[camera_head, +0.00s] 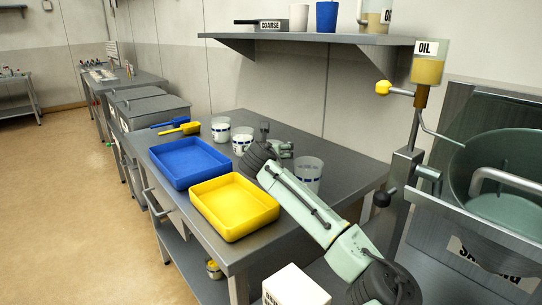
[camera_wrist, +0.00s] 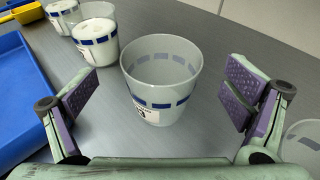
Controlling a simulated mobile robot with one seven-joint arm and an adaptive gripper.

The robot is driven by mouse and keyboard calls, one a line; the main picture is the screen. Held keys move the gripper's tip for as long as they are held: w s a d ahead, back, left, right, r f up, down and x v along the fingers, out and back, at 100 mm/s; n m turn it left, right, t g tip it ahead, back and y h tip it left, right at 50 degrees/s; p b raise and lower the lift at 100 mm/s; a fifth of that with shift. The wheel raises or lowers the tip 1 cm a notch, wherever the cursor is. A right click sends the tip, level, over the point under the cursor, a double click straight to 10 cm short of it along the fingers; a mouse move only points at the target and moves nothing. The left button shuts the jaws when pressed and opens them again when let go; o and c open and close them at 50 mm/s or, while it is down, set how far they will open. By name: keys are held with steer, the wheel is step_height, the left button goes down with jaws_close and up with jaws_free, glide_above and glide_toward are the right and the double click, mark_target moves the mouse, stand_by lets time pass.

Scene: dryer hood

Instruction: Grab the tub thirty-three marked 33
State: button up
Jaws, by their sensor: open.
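A clear, empty tub (camera_head: 308,172) with a band of blue marks stands on the bench behind my arm. In the wrist view another clear, empty tub (camera_wrist: 160,85) stands upright between the spread fingers of my gripper (camera_wrist: 158,95), apparently touching neither. Its white label (camera_wrist: 146,114) is partly visible; I make out a "3" but not the full number. In the head view my arm seems to hide this tub. Two tubs with white contents, one (camera_head: 220,130) and another (camera_head: 242,140), stand further left. In the wrist view, part of a clear tub (camera_wrist: 304,138) shows at the right edge.
A blue tray (camera_head: 188,162) and a yellow tray (camera_head: 234,207) lie along the bench's front. A yellow scoop (camera_head: 182,129) lies behind them. A shelf (camera_head: 300,38) hangs above. An oil dispenser (camera_head: 427,70) and a green drum (camera_head: 500,165) stand at right.

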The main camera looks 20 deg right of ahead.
steer(key=shift+p+x, duration=0.8)
steer(key=shift+x, duration=1.55)
steer(key=shift+s+f, duration=0.1)
steer(key=shift+f, duration=0.05)
steer(key=shift+c, duration=0.5)
steer(key=c, duration=1.1)
